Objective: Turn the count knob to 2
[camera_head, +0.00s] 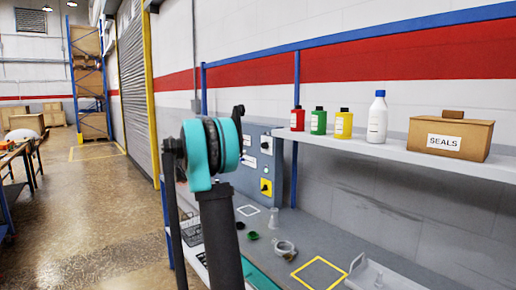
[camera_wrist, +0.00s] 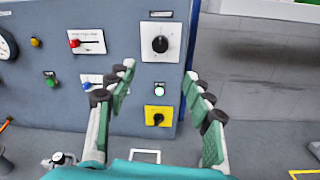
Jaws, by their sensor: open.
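The grey control panel (camera_wrist: 70,100) fills the left and middle of the wrist view; it also shows in the head view (camera_head: 278,168), partly behind my arm. A black rotary knob (camera_wrist: 160,44) sits on a white square plate high on the panel's right side. A second black knob (camera_wrist: 158,119) sits on a yellow plate below it. The labels are too small to read, so I cannot tell which is the count knob or where either points. My gripper (camera_wrist: 162,78) is open and empty, apart from both knobs, its fingers either side of them in the wrist view.
A red-handled slider (camera_wrist: 86,42), a blue-handled one (camera_wrist: 88,85) and a green light (camera_wrist: 159,88) are on the panel. A shelf (camera_head: 400,155) at right bears bottles and a SEALS box (camera_head: 450,137). Small vessels stand on the bench (camera_head: 310,235) below.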

